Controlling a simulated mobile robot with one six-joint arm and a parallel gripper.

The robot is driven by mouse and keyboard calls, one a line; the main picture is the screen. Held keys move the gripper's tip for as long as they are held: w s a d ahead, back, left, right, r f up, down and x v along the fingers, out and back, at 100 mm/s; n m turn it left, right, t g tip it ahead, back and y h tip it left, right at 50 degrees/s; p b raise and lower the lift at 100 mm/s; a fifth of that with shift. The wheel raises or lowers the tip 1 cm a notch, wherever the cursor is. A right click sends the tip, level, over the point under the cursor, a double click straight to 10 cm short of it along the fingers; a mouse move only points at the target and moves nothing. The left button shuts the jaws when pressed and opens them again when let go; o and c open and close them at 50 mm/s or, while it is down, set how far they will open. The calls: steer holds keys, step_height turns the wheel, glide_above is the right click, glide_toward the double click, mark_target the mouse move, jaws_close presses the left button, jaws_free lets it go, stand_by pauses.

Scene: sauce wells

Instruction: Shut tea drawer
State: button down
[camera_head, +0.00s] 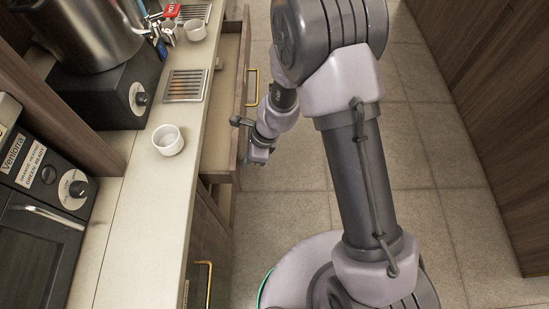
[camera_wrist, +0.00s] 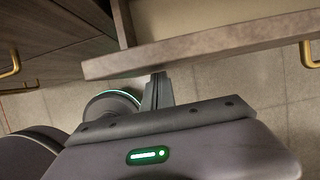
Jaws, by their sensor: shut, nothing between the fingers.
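The tea drawer (camera_head: 239,110) stands open, pulled out from under the counter; its light inside looks empty where it shows. A brass handle (camera_head: 252,88) is on its wood front. My gripper (camera_head: 258,160) is at the near end of the drawer front, on its outer side. In the wrist view the shut fingers (camera_wrist: 158,90) reach up to the lower edge of the drawer front (camera_wrist: 200,48). They hold nothing. I cannot tell if they touch the front. Part of the drawer front is hidden behind my gripper and wrist.
Another brass handle (camera_head: 209,285) is on the closed front nearer me. The tiled floor (camera_head: 430,150) to the right is clear.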

steer(key=p, duration=0.3)
glide_above(214, 169)
steer(key=shift+s+d, duration=0.1)
steer(key=shift+s, duration=0.05)
steer(key=shift+r, duration=0.1)
